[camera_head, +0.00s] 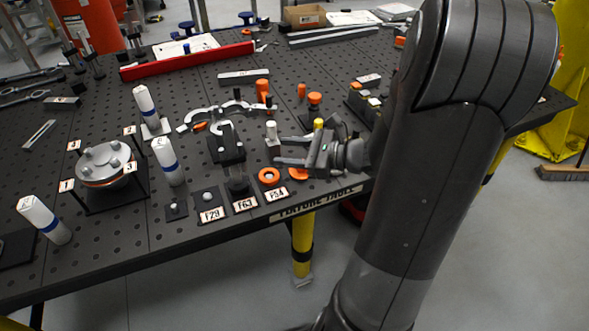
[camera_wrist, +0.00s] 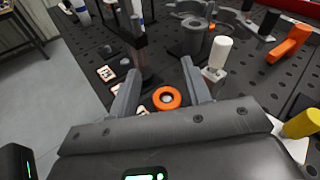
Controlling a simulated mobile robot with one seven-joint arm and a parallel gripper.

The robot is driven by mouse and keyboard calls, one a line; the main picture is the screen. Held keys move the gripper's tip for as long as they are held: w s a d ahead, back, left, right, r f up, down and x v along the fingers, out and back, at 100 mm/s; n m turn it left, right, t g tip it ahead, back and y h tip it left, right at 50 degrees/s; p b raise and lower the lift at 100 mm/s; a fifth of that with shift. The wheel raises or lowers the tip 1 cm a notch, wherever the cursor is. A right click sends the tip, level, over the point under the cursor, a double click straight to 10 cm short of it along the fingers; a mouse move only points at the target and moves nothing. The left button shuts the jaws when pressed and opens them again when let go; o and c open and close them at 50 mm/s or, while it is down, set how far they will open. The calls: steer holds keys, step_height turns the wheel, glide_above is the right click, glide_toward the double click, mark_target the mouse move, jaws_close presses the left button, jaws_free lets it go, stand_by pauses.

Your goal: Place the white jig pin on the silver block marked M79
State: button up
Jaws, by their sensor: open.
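A white-topped pin (camera_head: 271,130), which looks like the white jig pin, stands upright at the table's middle, with grey metal below it. In the wrist view the white pin (camera_wrist: 220,52) is just outside the right finger. My gripper (camera_head: 278,150) reaches in from the right, low over the table. In the wrist view my gripper (camera_wrist: 160,75) has its fingers wide apart with nothing between them. An orange ring (camera_wrist: 166,98) lies below and between them. A silver block (camera_head: 245,76) lies farther back; its mark is too small to read, and I cannot make out M79 anywhere.
A yellow-topped pin (camera_head: 318,125) is close beside my gripper; it also shows in the wrist view (camera_wrist: 300,123). A dark clamp fixture (camera_head: 228,150) stands left of the fingertips. White blue-banded cylinders (camera_head: 168,160) stand farther left. A red bar (camera_head: 187,62) crosses the back.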

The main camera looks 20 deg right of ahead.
steer(key=s+a+r+n+g+h, duration=0.2)
steer(key=s+a+n+g+h, duration=0.2)
steer(key=s+a+n+g, duration=0.55)
steer(key=s+d+r+n+t+h, duration=0.3)
steer(key=s+r+n+t+h, duration=0.2)
steer(key=n, duration=0.9)
steer(key=shift+s+r+h, duration=1.15)
steer(key=shift+s+h, duration=0.15)
steer(key=shift+h, duration=0.4)
steer(key=shift+d, duration=0.1)
